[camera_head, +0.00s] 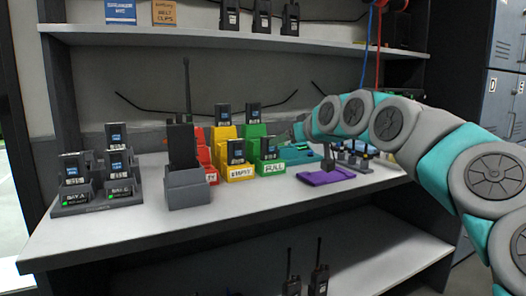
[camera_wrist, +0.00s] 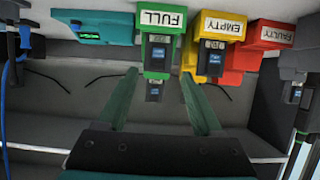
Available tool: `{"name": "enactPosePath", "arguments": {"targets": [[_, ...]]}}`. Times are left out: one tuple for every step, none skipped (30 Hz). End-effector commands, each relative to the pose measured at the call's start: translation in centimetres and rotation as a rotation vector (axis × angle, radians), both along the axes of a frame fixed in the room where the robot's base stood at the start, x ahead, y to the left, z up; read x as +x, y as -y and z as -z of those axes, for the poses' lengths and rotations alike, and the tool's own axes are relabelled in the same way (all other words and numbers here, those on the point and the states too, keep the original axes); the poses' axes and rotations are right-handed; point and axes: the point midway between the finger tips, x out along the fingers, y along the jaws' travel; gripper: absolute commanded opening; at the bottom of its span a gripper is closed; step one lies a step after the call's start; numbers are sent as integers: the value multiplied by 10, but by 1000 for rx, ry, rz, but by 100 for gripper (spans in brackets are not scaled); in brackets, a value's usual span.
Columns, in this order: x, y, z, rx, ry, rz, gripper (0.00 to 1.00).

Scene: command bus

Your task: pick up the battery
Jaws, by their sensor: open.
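Dark batteries with blue labels stand in the green FULL holder (camera_head: 272,168), one at the front (camera_head: 268,148) and one at the back (camera_head: 253,114). In the wrist view the green holder (camera_wrist: 163,22) shows upside down, with a front battery (camera_wrist: 158,53) and a back battery (camera_wrist: 154,90). My gripper (camera_wrist: 158,75) is open and empty. Its two green fingers appear on either side of the back battery in that view; I cannot tell the distance. In the head view my arm reaches in from the right and its end is by the green holder, the fingers barely visible.
The yellow EMPTY holder (camera_head: 240,174) with batteries and the red FAULTY holder (camera_head: 211,177) stand left of the green one. A radio stands in a grey charger (camera_head: 188,188). A multi-bay charger (camera_head: 84,209) is at left. A purple tray (camera_head: 326,177) lies right. The bench front is clear.

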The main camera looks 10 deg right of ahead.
Motion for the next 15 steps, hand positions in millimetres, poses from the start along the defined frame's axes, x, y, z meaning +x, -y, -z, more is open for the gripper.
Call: {"name": "enactPosePath", "arguments": {"targets": [[3, -1, 1, 0, 0, 0, 68], [6, -2, 3, 0, -1, 0, 68], [10, -3, 5, 0, -1, -1, 68], [12, -4, 6, 0, -2, -1, 68], [15, -5, 8, 0, -2, -1, 68], [19, -7, 9, 0, -2, -2, 68], [20, -7, 10, 0, -2, -2, 68], [22, -7, 11, 0, -2, -2, 68], [24, -8, 12, 0, -1, -1, 68], [25, -8, 13, 0, -1, -1, 68], [27, -8, 14, 0, -1, -2, 68], [31, -9, 16, 1, -2, -1, 68], [34, -10, 18, 1, -2, -1, 68], [37, -11, 20, 1, -3, -2, 68], [43, -12, 23, 1, -3, -2, 68]]}}
